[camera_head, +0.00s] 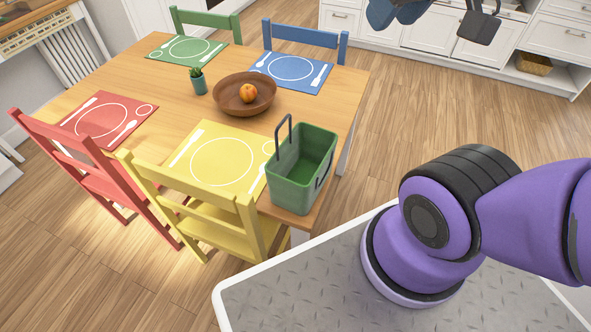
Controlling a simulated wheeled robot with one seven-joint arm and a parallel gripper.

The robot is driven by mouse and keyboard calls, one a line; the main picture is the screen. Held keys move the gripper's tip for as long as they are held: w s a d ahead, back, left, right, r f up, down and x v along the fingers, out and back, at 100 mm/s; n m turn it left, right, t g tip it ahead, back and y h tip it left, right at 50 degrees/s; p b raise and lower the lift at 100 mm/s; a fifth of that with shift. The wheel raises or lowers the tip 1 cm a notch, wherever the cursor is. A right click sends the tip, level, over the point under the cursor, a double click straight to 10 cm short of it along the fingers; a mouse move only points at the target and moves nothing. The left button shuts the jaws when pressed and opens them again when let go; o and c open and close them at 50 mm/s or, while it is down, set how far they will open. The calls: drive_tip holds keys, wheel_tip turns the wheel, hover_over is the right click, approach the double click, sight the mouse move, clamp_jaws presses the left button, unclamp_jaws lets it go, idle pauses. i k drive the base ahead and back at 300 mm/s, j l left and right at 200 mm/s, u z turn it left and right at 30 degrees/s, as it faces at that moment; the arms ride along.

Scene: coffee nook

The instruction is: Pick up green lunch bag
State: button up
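The green lunch bag (292,193) looks like an open-topped green box with a raised dark handle. It stands upright at the near right corner of the wooden table, beside the yellow placemat. Its inside looks empty. My gripper (443,17) shows only in part at the top edge, with two dark finger parts spread apart and nothing seen between them. It is well apart from the bag, up and to the right in the picture. The rest of the gripper is cut off.
The table (345,92) also bears a brown bowl (230,100) with an orange fruit and a small potted plant (198,82). A yellow chair (190,190) stands close left of the bag. Bare floor lies right of the table, before white cabinets (435,30).

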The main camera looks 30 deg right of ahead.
sight(298, 169)
drive_tip(key=j+z, duration=0.35)
drive_tip(key=k+j+z, duration=0.15)
drive_tip(key=j+z, duration=0.15)
drive_tip(key=j, duration=0.15)
drive_tip(key=k+j+z, duration=0.15)
drive_tip(key=j+z, duration=0.2)
